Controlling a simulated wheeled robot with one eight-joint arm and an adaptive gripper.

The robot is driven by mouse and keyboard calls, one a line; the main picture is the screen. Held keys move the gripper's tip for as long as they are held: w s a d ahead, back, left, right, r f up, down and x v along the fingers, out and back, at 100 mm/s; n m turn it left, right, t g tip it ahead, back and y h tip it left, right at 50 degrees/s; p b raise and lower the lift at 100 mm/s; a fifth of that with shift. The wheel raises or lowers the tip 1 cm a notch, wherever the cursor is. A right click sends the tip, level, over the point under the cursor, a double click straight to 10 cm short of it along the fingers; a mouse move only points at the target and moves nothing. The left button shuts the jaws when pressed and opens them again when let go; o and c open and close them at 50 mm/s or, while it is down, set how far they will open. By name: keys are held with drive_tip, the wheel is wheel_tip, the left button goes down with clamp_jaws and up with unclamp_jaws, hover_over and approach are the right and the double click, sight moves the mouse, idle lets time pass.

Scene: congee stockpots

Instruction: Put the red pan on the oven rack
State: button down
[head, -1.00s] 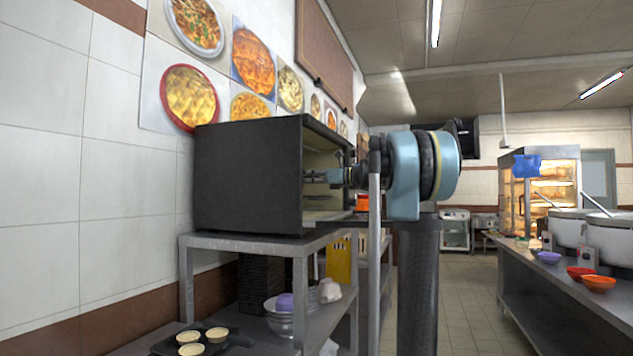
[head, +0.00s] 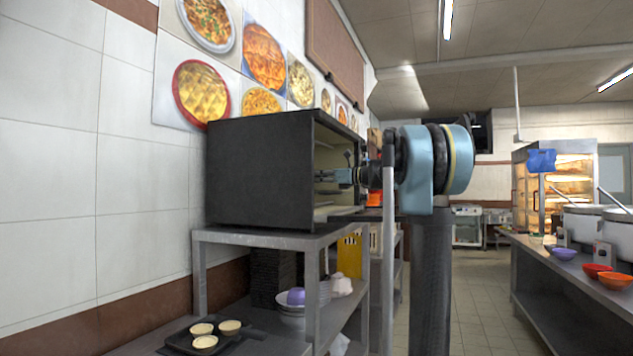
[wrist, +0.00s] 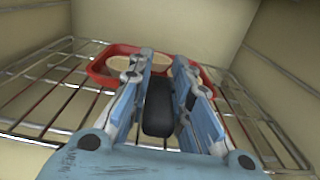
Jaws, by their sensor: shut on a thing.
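The black oven (head: 260,170) stands open on a metal shelf unit, its opening facing right in the head view. My gripper (head: 335,176) reaches through the opening. In the wrist view, my gripper (wrist: 163,72) is shut on the black handle (wrist: 158,106) of the red pan (wrist: 104,62). The pan lies inside the oven over the wire oven rack (wrist: 55,88). Tan contents show in it, and the fingers hide its middle. I cannot tell whether the pan touches the rack. The pan cannot be made out in the head view.
Oven walls (wrist: 285,50) close in on both sides and behind the pan. The shelf unit (head: 270,238) holds bowls (head: 291,312) and a dark tray (head: 180,341) with small tan cups. A counter (head: 560,275) with pots stands at right. The aisle floor (head: 475,300) is clear.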

drive_tip(key=shift+f, duration=0.2)
drive_tip(key=c, duration=1.4)
unclamp_jaws()
drive_tip(key=v, duration=1.2)
drive_tip(key=shift+s+f, duration=0.1)
drive_tip(key=shift+f, duration=0.05)
